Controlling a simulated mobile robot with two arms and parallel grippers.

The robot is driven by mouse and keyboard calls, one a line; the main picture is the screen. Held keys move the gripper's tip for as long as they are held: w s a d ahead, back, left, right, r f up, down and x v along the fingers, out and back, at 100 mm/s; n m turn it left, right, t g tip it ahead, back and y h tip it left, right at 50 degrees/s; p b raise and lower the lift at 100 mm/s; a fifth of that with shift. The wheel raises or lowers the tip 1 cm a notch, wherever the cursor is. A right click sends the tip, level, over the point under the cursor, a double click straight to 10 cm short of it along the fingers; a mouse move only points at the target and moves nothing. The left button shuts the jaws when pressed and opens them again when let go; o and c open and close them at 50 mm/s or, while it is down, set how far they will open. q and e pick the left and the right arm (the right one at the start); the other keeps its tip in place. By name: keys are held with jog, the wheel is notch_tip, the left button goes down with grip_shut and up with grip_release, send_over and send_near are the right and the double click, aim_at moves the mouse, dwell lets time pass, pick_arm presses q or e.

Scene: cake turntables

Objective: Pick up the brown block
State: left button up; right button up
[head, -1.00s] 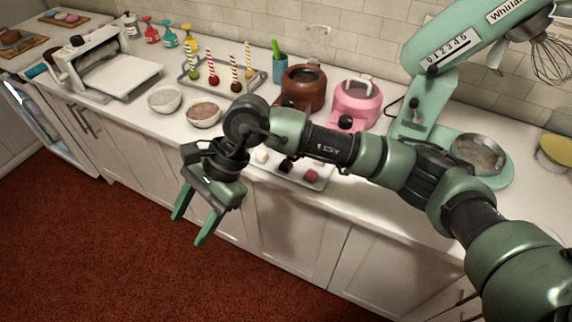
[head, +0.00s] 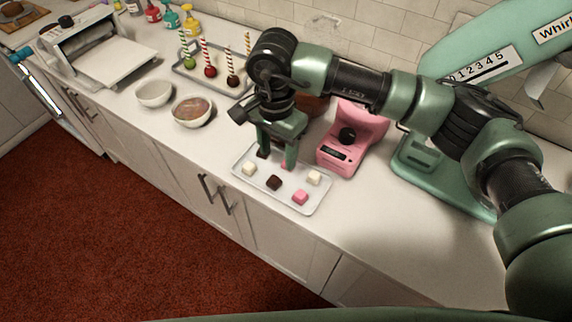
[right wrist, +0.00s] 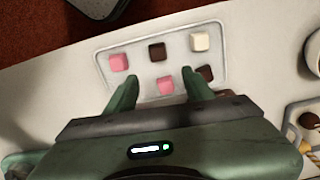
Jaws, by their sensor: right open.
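A dark brown block (head: 274,182) sits in the front row of a white tray (head: 236,176), between a white block (head: 249,169) and a pink block (head: 300,197). In the right wrist view this brown block (right wrist: 157,52) lies just past the fingertips. A second brown block (head: 262,152) sits in the back row, partly hidden by a finger; it also shows in the right wrist view (right wrist: 205,72). My right gripper (head: 277,160) is open and points down over the back row, around a pink block (right wrist: 165,86). My left gripper is not in view.
Another white block (head: 314,177) is at the tray's right. A pink machine (head: 338,150) stands close to the right of the tray. Bowls (head: 192,110) and a rack of cake pops (head: 215,80) are to the left. Counter to the right front is clear.

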aim_at(277, 180)
jog(key=f, duration=0.1)
jog(key=f+p, duration=0.2)
jog(key=shift+s+a, duration=0.25)
jog(key=shift+s, duration=0.15)
notch_tip(277, 180, down, 4)
jog(key=shift+w+d+r+p, duration=0.1)
jog(key=shift+w+p, duration=0.05)
jog(key=shift+p, duration=0.75)
jog(key=shift+f, duration=0.4)
grip_shut()
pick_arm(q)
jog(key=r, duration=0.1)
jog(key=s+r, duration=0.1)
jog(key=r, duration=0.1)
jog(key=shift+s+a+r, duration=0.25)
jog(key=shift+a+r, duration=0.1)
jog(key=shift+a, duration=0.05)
